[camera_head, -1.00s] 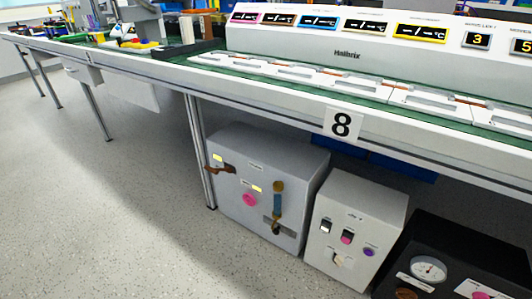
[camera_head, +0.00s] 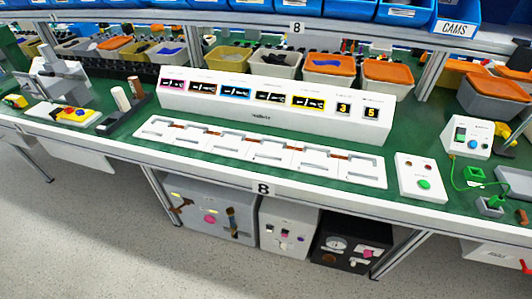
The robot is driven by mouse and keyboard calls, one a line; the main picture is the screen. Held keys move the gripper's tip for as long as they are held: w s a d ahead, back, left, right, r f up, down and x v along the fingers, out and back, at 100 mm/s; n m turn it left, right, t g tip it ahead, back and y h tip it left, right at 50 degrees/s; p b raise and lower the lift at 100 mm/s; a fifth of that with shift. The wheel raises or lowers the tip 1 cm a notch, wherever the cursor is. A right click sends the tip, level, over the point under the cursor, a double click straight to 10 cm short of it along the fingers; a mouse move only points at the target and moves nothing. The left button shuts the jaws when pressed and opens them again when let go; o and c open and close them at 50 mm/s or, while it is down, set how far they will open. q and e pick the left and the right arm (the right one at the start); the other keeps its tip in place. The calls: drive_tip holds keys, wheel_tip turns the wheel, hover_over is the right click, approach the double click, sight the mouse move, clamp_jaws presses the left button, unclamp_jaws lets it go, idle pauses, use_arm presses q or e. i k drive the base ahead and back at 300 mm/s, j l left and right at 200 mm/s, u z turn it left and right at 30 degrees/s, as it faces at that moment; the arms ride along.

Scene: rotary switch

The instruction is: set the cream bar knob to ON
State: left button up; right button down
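The light grey switch box (camera_head: 291,217) stands on the floor under the workbench, between a larger grey box and a black box. A small cream knob (camera_head: 283,246) shows low on its front, below dark and pink controls and left of a purple button. The knob is too small here to read its angle or any ON mark. Neither of my grippers is in view.
The grey box (camera_head: 200,232) with a pink button stands to the left; the black box (camera_head: 335,254) with a gauge stands to the right. The bench edge (camera_head: 215,178) overhangs them. The floor (camera_head: 110,240) in front is clear.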

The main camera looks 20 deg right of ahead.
sight(283, 246)
drive_tip(key=z, duration=0.75)
